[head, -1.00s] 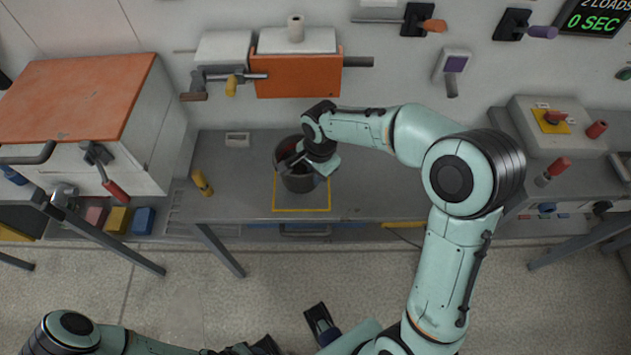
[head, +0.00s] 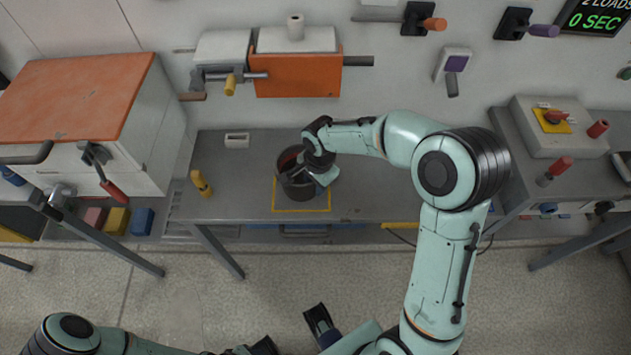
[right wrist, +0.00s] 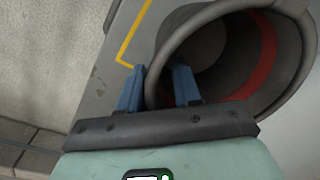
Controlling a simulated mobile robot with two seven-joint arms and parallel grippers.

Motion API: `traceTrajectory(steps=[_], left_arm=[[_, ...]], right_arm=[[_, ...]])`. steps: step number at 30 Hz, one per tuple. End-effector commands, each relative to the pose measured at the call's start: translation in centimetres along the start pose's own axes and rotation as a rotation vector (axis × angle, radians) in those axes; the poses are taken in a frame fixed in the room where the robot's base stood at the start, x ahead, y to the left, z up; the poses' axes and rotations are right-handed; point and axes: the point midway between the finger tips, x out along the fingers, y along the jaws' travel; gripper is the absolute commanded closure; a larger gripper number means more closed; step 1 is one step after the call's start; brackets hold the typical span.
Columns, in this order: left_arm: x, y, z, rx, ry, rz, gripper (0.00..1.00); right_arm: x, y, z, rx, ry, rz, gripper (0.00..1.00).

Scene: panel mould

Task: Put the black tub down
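The black tub (head: 296,189) is at the yellow outline (head: 302,210) on the grey bench, close to upright. Its red-banded inside (right wrist: 268,60) fills the upper right of the right wrist view. My right gripper (head: 312,175) is at the tub's right side. Whether the tub's base touches the bench is hard to see. My left arm is at the bottom left; its fingers are not clear.
The grey bench (head: 235,175) has free room left of the tub. A yellow-handled item (head: 201,183) and a small white block (head: 237,141) stand there. An orange-fronted box (head: 298,76) is on the wall behind. An orange-topped cabinet (head: 75,100) stands at the left.

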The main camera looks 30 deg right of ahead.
Motion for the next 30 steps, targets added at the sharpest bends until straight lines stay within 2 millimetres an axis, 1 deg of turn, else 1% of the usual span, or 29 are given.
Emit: traceTrajectory(steps=[5,8,15,18,21,25,30], left_arm=[[-0.5,0.2,0.0,0.000,0.001,0.000,0.57],[-0.5,0.2,0.0,0.000,0.001,0.000,0.57],[-1.1,0.4,0.0,0.001,0.003,0.001,0.57],[-1.3,0.5,-0.1,0.001,0.003,0.001,0.57],[-1.4,0.5,-0.1,0.002,0.004,0.001,0.57],[-1.6,0.6,-0.1,0.002,0.004,0.002,0.57],[-1.6,0.6,-0.1,0.002,0.005,0.002,0.57]], right_arm=[[-0.6,-0.1,0.0,0.000,0.000,-0.001,0.67],[-1.9,-0.1,-0.1,0.000,0.002,-0.005,0.67],[-7.2,-0.1,0.0,0.000,0.002,-0.006,0.67],[-9.2,-0.2,0.0,0.000,0.001,-0.006,0.67],[-10.7,-0.1,0.0,0.000,0.001,-0.003,0.67],[-12.0,-0.1,0.0,0.000,0.001,-0.002,0.67],[-12.4,0.0,0.0,0.000,0.000,0.000,0.67]])
